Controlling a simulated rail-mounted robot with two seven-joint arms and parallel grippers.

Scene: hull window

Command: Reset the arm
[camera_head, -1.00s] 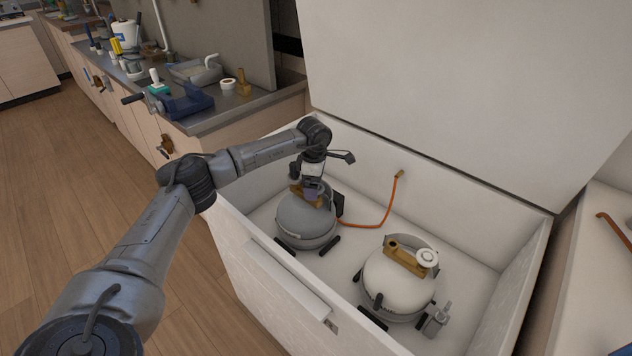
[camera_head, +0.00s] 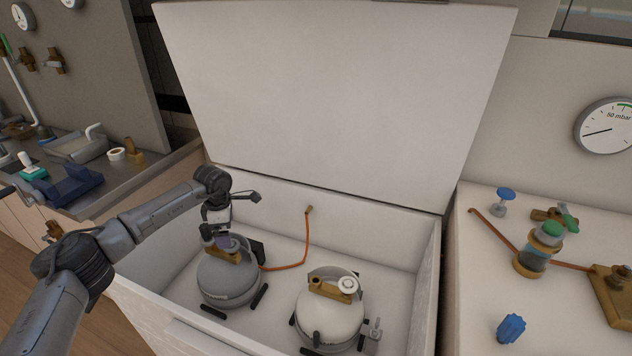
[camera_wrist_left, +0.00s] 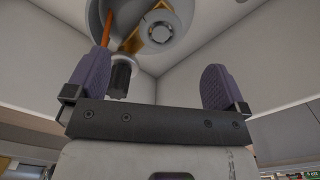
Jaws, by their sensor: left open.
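My left arm comes in from the left, and its gripper (camera_head: 226,243) is over the grey round tank (camera_head: 228,284) in the open white chest (camera_head: 190,338). In the left wrist view its two purple fingers (camera_wrist_left: 156,88) stand wide apart with nothing held between them. A round tank with a brass fitting (camera_wrist_left: 152,28) shows beyond the fingers, and a dark cylinder stands near the left finger. From the head view I cannot tell whether the fingers touch the grey tank's brass top. My right gripper is not in view.
A second, white tank (camera_head: 330,312) with a brass top stands right of the grey one. An orange hose (camera_head: 300,262) runs to the chest's back wall. The raised lid (camera_head: 340,95) stands behind. The right counter holds a brass-based valve (camera_head: 538,250) and a blue knob (camera_head: 511,328).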

